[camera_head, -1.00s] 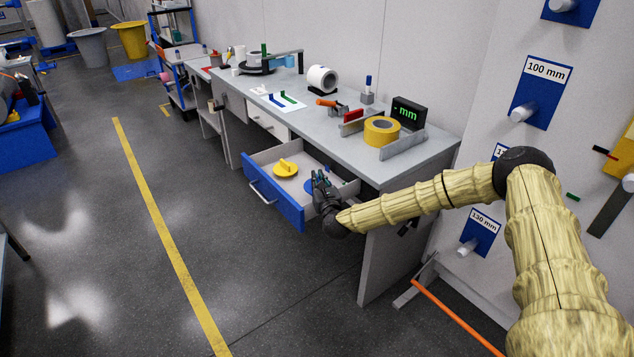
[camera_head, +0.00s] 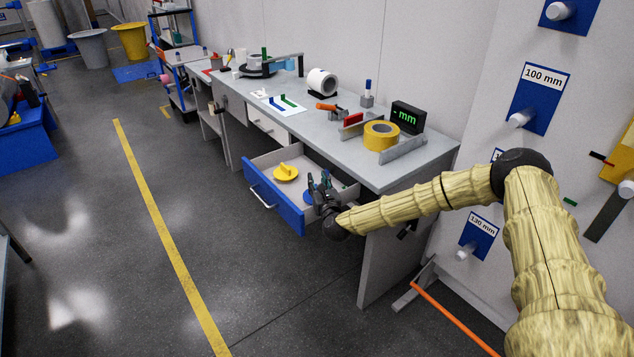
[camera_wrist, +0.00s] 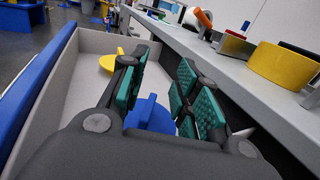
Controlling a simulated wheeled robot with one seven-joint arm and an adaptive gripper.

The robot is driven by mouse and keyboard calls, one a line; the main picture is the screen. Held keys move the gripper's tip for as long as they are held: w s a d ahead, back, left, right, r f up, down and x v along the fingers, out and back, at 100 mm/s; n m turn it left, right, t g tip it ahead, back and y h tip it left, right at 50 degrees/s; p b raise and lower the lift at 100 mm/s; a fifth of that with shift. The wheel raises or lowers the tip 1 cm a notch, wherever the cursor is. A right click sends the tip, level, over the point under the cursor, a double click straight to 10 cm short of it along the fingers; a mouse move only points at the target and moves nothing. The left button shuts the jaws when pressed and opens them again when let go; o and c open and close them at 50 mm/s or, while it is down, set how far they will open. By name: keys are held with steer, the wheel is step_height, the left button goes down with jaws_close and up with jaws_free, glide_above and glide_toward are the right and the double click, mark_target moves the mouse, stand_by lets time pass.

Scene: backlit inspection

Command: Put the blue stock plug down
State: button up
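The blue stock plug (camera_wrist: 152,116) is in the open drawer (camera_head: 273,198), partly hidden by my gripper; a bit of blue also shows in the head view (camera_head: 308,196). It looks at rest on the drawer floor, though its underside is hidden. My gripper (camera_head: 318,178) is over the drawer. In the wrist view its teal-padded fingers (camera_wrist: 166,82) stand apart, with a clear gap between them. The plug's raised handle is near the left finger; whether they touch I cannot tell. A yellow plug (camera_head: 286,172) lies farther back in the drawer.
The bench top (camera_head: 345,147) overhangs the drawer's right side. On it are a yellow tape roll (camera_head: 381,135), a display (camera_head: 408,116) and a white roll (camera_head: 321,82). The drawer's blue front (camera_head: 272,200) borders the left side. Floor to the left is open.

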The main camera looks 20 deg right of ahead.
steer(key=s+b, duration=0.2)
steer(key=s, duration=1)
steer(key=shift+a, duration=0.25)
steer(key=shift+w, duration=0.1)
stand_by(0.6)
steer(key=shift+c, duration=0.4)
